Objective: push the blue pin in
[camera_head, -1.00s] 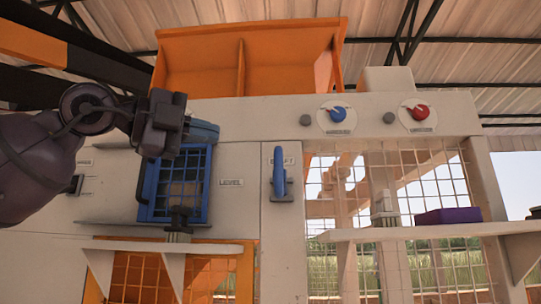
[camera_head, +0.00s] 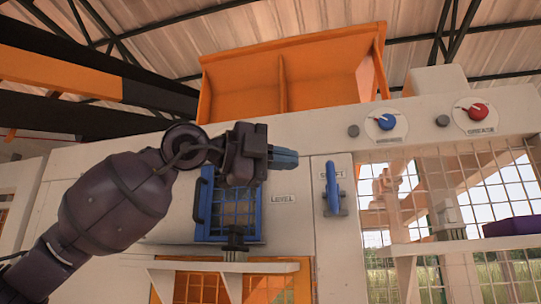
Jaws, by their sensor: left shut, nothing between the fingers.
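A blue upright handle-like part (camera_head: 333,187) stands out from the narrow white panel right of the LEVEL label. It is the closest match to the blue pin; no other pin shows clearly. My left gripper (camera_head: 285,158) comes in from the left and is shut and empty. Its blue-grey fingertips point right, up and left of the blue part, and look apart from it in the picture. The depth between them is hard to tell. The gripper body covers the upper part of a blue-framed mesh window (camera_head: 203,208). My right gripper is out of view.
A blue dial (camera_head: 386,122) and a red dial (camera_head: 475,112) sit on the upper beam. A purple block (camera_head: 510,226) rests on the right shelf. Another shelf (camera_head: 225,266) juts out below the window. An orange hopper (camera_head: 325,80) stands on top.

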